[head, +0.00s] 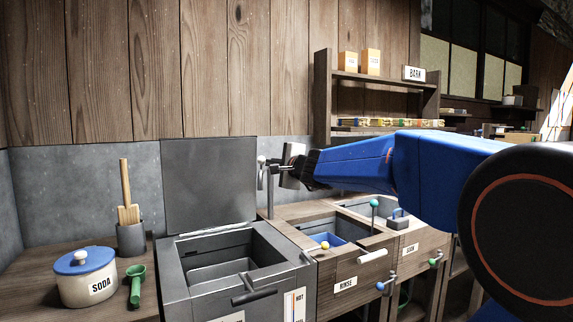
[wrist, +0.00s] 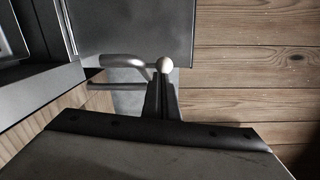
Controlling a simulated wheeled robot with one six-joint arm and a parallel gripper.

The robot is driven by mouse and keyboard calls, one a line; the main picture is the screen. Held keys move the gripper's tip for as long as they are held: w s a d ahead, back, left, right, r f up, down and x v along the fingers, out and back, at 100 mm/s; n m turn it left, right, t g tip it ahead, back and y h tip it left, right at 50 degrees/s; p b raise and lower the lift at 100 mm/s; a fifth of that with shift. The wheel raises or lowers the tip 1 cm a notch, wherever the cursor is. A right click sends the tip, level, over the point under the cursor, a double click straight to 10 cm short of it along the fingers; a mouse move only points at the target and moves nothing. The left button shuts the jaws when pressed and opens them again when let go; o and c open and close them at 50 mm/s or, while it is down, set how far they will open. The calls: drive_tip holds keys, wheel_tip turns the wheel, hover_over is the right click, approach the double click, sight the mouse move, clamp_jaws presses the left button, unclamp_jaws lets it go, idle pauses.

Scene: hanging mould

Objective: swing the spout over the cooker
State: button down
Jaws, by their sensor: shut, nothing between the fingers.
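The cooker (head: 178,262) is a dark grey metal box with its lid (head: 209,185) raised and its well open. The spout (head: 270,197) is a thin metal pipe at the cooker's back right corner, partly hidden by my gripper. In the wrist view the spout (wrist: 118,61) is a bent tube running left from near a pale ball knob (wrist: 165,65). My gripper (head: 279,163) is shut and empty at the top of the spout. In the wrist view its fingertips (wrist: 161,84) are close together right by the ball; I cannot tell whether they touch it.
The rinse basin (head: 346,284) stands right of the cooker, with a blue tray inside. A soda jar (head: 86,285), green scoop (head: 136,284) and brush pot (head: 131,240) stand left. The raised lid is close left of my gripper. A shelf (head: 322,100) hangs behind my arm.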

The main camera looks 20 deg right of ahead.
drive_tip(key=shift+w+a, duration=0.3)
drive_tip(key=shift+a, duration=0.45)
drive_tip(key=shift+w+a, duration=0.35)
drive_tip(key=shift+a, duration=0.4)
drive_tip(key=shift+w+a, duration=0.3)
drive_tip(key=shift+a, duration=0.45)
drive_tip(key=s+d+r, duration=0.1)
drive_tip(key=s+d, duration=0.2)
drive_tip(key=s, duration=1.4)
drive_tip(key=n+t+y, duration=0.2)
drive_tip(key=n+y, duration=0.1)
drive_tip(key=y, duration=0.1)
approach(260, 163)
drive_tip(key=s+d, duration=0.2)
drive_tip(key=d, duration=0.2)
drive_tip(key=shift+s+a+f+x, duration=0.15)
drive_tip(key=shift+a+x, duration=0.3)
drive_tip(key=shift+x, duration=1.6)
drive_tip(key=shift+s+a+f+x, duration=0.1)
drive_tip(key=shift+a+x, duration=0.35)
drive_tip(key=shift+x, duration=1.6)
drive_tip(key=shift+s+a+f+x, duration=0.15)
drive_tip(key=shift+a+x, duration=0.3)
drive_tip(key=shift+x, duration=1.55)
drive_tip(key=shift+a+r, duration=0.1)
